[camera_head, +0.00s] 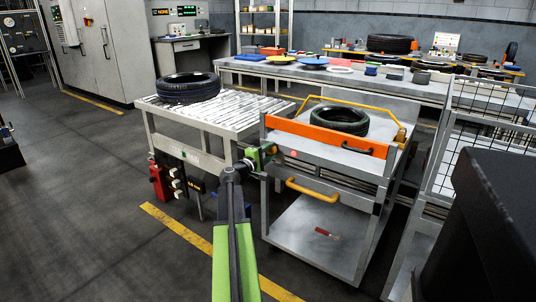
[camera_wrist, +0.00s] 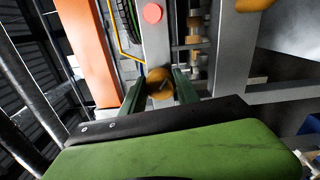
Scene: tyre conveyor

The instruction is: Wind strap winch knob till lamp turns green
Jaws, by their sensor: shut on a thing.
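The winch knob (camera_wrist: 160,84) is a round yellow-brown knob. In the wrist view it sits between the two dark green fingers of my gripper (camera_wrist: 158,88), which is shut on it. In the head view my gripper (camera_head: 268,151) is at the cart's near left corner, and the knob is mostly hidden there. The lamp (camera_wrist: 152,13) is a round red disc on the grey post beyond the knob. It also shows red in the head view (camera_head: 293,153), just right of my gripper. A dark tyre (camera_head: 340,120) lies on the cart top behind the orange panel (camera_head: 330,134).
The cart (camera_head: 318,232) has a yellow handle (camera_head: 312,190) at its front, close to my gripper. A roller conveyor (camera_head: 225,115) with another tyre (camera_head: 188,87) stands to the left. A wire cage (camera_head: 480,130) stands to the right. The floor at left is open.

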